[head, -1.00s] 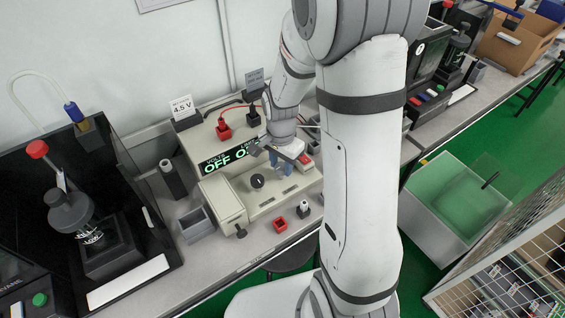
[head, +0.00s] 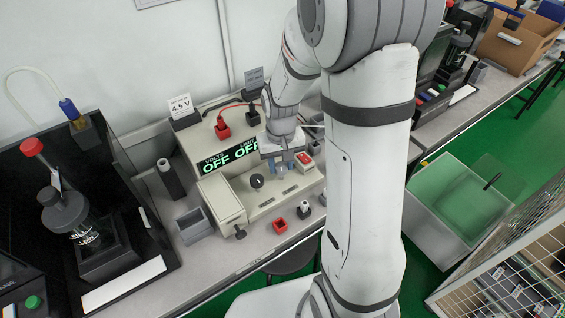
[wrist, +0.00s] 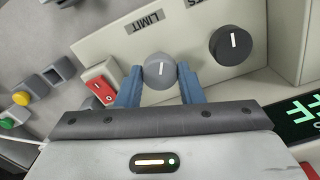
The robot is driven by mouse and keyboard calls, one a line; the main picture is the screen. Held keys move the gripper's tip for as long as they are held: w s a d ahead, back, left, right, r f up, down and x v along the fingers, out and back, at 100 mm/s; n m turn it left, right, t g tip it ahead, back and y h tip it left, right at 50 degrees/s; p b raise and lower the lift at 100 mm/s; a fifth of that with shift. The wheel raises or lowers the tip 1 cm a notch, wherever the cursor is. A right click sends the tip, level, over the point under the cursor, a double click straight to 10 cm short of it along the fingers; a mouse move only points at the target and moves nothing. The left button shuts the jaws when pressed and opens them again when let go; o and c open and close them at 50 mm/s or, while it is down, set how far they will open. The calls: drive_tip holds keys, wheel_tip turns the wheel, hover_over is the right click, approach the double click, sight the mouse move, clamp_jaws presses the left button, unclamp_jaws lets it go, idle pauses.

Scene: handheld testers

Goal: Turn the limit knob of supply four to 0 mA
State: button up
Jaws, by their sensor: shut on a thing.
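The supply (head: 222,165) is a beige unit on the bench, with a green lit display (head: 230,155) reading OFF under VOLTS and OFF under LIMIT. In the wrist view, the grey limit knob (wrist: 160,72) sits beside the LIMIT label (wrist: 146,21), its white pointer line nearly upright in the picture. My gripper (wrist: 160,84) is shut on this knob, with one blue finger on each side. In the head view my gripper (head: 281,169) is over the panel and mostly hides the knob. The black volts knob (wrist: 230,45) stands clear to the right in the wrist view.
A red rocker switch (wrist: 101,86) is close to my left finger in the wrist view. Red (head: 223,131) and black (head: 252,118) plugs stand on the supply's top.

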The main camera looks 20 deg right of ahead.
sight(281, 165)
drive_tip(key=n, duration=0.5)
drive_tip(key=shift+n+b, duration=0.3)
idle(0.4)
drive_tip(key=o, duration=1)
wheel_tip(281, 165, up, 8)
drive_tip(key=shift+f+p, duration=0.1)
drive_tip(key=shift+p, duration=0.2)
